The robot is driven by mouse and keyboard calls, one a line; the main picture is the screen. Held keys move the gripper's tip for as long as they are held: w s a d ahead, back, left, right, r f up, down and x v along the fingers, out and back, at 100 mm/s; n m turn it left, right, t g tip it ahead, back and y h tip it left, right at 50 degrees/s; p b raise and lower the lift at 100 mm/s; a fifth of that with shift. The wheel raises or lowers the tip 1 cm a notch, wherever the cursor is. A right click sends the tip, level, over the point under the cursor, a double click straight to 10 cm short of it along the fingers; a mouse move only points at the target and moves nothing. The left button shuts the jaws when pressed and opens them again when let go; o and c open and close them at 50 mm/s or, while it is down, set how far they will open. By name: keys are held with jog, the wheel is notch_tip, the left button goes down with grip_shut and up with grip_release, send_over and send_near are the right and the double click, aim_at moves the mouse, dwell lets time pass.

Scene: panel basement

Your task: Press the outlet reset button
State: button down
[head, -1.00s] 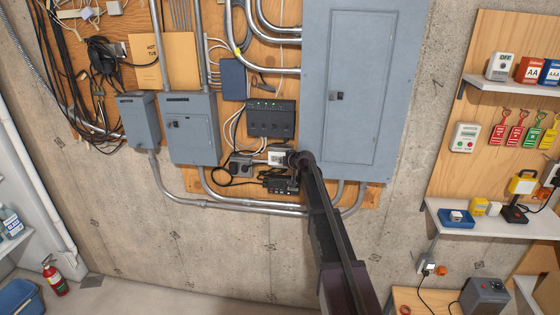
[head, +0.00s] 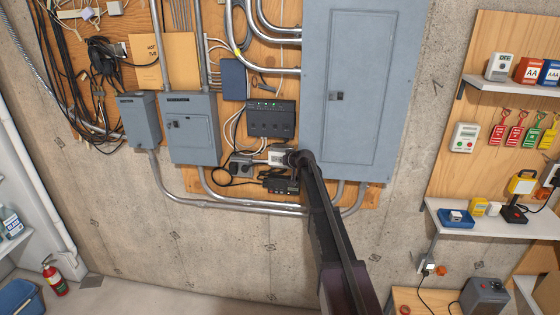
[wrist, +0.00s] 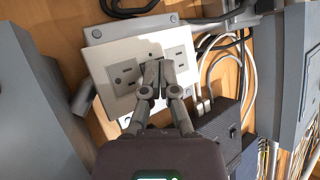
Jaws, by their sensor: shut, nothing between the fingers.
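The outlet (wrist: 117,61) has a white cover plate with sockets at both sides, and it shows tilted in the wrist view. It also shows small in the head view (head: 275,156), beside the end of my arm. My gripper (wrist: 154,92) is shut and empty, with its fingertips together over the middle of the plate. The fingers hide part of the plate's middle, and a small dark spot shows just past the tips. I cannot make out the reset button or tell whether the fingertips touch the plate.
A dark box with green lights (head: 270,118) sits just above the outlet. A large grey panel (head: 350,95) stands close on the right, and a smaller grey box (head: 190,130) on the left. Cables and conduit (head: 240,208) run around the outlet. Shelves (head: 490,225) stand far right.

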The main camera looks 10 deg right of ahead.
jog(key=shift+w+d, duration=0.1)
jog(key=shift+d, duration=0.05)
jog(key=shift+s+f, duration=0.1)
jog(key=shift+s, duration=0.6)
dwell(0.4)
jog(key=shift+s+a, duration=0.3)
jog(key=shift+s, duration=0.5)
jog(key=shift+s+a, duration=0.35)
jog(key=shift+s, duration=0.45)
jog(key=shift+s+a, duration=0.3)
jog(key=shift+s, duration=0.5)
jog(key=s+f+g+h+b, duration=0.1)
jog(key=s+f+g+b, duration=0.2)
jog(key=s, duration=1.1)
jog(key=s+f+m+g+h+b, duration=0.1)
jog(key=s+f+g+b, duration=0.2)
jog(key=s+f, duration=0.7)
jog(key=s+f+g+h+b, duration=0.2)
jog(key=s+f+g+b, duration=0.2)
jog(key=s, duration=1.5)
notch_tip(320, 180, down, 3)
jog(key=shift+s+a+r+g, duration=0.15)
jog(key=shift+s+a+g, duration=0.2)
jog(key=shift+g, duration=0.45)
